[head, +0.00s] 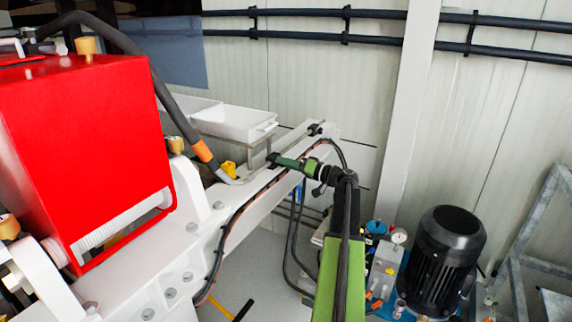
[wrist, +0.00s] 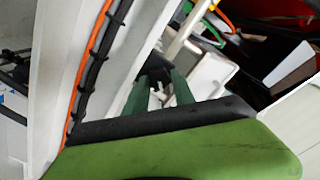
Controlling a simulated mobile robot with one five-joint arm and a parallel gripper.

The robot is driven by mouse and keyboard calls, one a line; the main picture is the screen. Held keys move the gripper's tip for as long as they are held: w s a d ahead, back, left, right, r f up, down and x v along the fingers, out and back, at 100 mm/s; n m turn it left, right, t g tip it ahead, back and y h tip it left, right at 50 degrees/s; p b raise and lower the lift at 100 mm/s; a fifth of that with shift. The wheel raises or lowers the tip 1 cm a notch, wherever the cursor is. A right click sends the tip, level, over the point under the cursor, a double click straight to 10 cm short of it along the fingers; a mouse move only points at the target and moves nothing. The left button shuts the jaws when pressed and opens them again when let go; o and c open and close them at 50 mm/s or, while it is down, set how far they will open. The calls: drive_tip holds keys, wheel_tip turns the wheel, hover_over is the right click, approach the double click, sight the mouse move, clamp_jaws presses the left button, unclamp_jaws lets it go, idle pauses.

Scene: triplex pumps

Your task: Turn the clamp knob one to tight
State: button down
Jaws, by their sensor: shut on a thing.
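My gripper (head: 277,160) reaches leftward over the white beam (head: 255,205) in the head view. Its jaws are shut on a small dark clamp knob (head: 270,158) at the beam's top. In the wrist view, the two green fingers of my gripper (wrist: 157,88) sit on either side of the black knob (wrist: 153,71). The fingers hide part of the knob, so its turn angle cannot be told. A second black knob (head: 315,129) stands farther along the beam, apart from my gripper. No label shows which knob is number one.
A red pump housing (head: 80,150) fills the left. A hose with an orange band (head: 202,150) and a yellow part (head: 229,168) lie near the gripper. Cables (head: 225,235) run along the beam. White trays (head: 235,122) stand behind; a black motor (head: 440,255) stands right.

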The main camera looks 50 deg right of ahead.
drive_tip(key=shift+f+m, duration=0.2)
drive_tip(key=shift+m, duration=4.2)
drive_tip(key=c, duration=1.1)
unclamp_jaws()
drive_tip(key=shift+o, duration=0.2)
